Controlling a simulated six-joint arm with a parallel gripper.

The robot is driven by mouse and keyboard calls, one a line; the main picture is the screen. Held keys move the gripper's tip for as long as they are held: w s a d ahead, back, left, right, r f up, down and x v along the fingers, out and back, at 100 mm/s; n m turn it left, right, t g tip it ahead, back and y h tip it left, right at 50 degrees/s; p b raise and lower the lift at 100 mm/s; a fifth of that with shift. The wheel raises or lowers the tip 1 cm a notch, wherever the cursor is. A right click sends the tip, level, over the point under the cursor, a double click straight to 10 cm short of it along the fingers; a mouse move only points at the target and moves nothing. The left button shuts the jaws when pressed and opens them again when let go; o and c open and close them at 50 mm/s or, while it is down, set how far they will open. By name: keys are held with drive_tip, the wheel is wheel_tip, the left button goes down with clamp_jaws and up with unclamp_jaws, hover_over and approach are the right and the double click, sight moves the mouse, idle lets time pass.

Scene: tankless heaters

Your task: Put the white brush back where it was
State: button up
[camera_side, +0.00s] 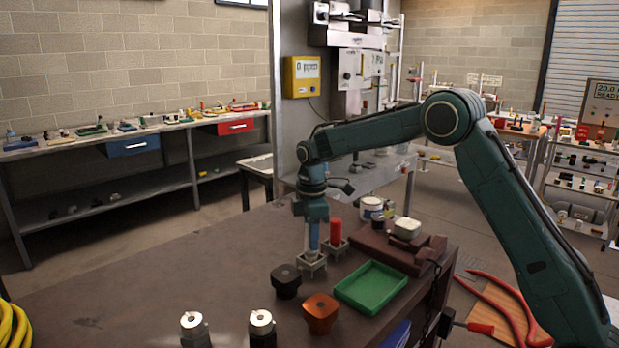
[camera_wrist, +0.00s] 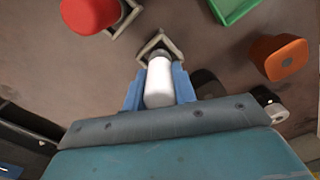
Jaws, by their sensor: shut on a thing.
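My gripper (camera_side: 313,240) points straight down over the table, and its blue fingers (camera_wrist: 159,76) are shut on the white brush (camera_wrist: 158,86). The brush shows in the wrist view as a white cylinder with a grey end; in the side view the fingers largely hide it. A small square pale holder (camera_side: 312,264) is right below my fingers. In the wrist view the brush's grey end overlaps the opening of this holder (camera_wrist: 172,40). I cannot tell whether the end is inside it or just above.
A red cylinder (camera_side: 336,231) stands in a similar holder close behind. A black knob-like part (camera_side: 286,281), an orange one (camera_side: 320,313) and a green tray (camera_side: 372,287) are in front and right. Two white-topped cylinders (camera_side: 262,325) stand at the front. The table's left part is clear.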

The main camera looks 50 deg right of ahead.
drive_tip(key=shift+f, duration=1.1)
drive_tip(key=shift+f, duration=0.15)
drive_tip(key=o, duration=1)
wheel_tip(320, 180, up, 12)
drive_tip(key=shift+r, duration=0.15)
drive_tip(key=shift+s+r, duration=0.1)
drive_tip(key=shift+r, duration=0.05)
